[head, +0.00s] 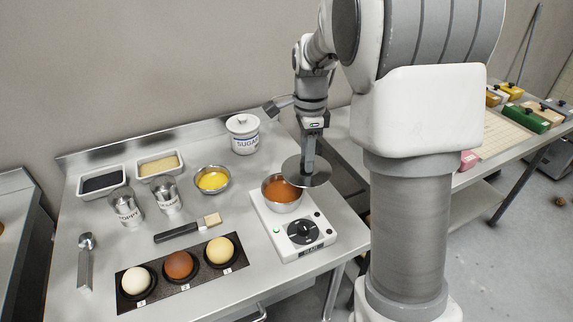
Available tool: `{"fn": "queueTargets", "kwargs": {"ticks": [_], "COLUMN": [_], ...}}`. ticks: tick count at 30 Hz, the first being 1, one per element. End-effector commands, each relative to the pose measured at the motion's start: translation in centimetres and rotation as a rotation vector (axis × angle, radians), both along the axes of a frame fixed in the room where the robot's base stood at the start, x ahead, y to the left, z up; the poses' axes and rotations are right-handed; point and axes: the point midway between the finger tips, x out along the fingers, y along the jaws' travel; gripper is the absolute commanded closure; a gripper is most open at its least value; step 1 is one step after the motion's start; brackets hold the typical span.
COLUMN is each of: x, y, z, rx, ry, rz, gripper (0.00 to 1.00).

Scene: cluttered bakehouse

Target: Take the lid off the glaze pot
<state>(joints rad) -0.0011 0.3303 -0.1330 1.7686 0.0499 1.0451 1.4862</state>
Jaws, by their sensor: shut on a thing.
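The glaze pot (281,207) is a metal pot on a white warmer (292,243) at the right side of the steel table. Orange-brown glaze shows inside it. The lid (319,175) is a flat, round, grey metal disc. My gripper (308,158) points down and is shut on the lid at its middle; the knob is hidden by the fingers. The lid appears off the pot, above its right rear edge, and overlaps part of the rim in the picture. Its exact height cannot be told.
A white sugar jar (243,138) and a bowl of yellow liquid (212,180) stand left of my gripper. A brush (188,229) and a dark tray (160,287) with three round buns lie further left and in front. Bare table shows right of the warmer.

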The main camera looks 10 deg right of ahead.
Motion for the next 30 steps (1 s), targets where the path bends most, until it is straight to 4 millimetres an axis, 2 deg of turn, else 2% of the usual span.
{"fn": "queueTargets", "kwargs": {"ticks": [3,10,30], "x": [-1.4,-2.9,-3.2], "y": [-2.1,-4.3,-4.7], "z": [1.5,3.1,6.4], "rx": [0.000,0.000,0.000], "ry": [-0.002,0.000,0.000], "rz": [-0.004,-0.002,0.001], "gripper": [1.00,1.00,1.00]}}
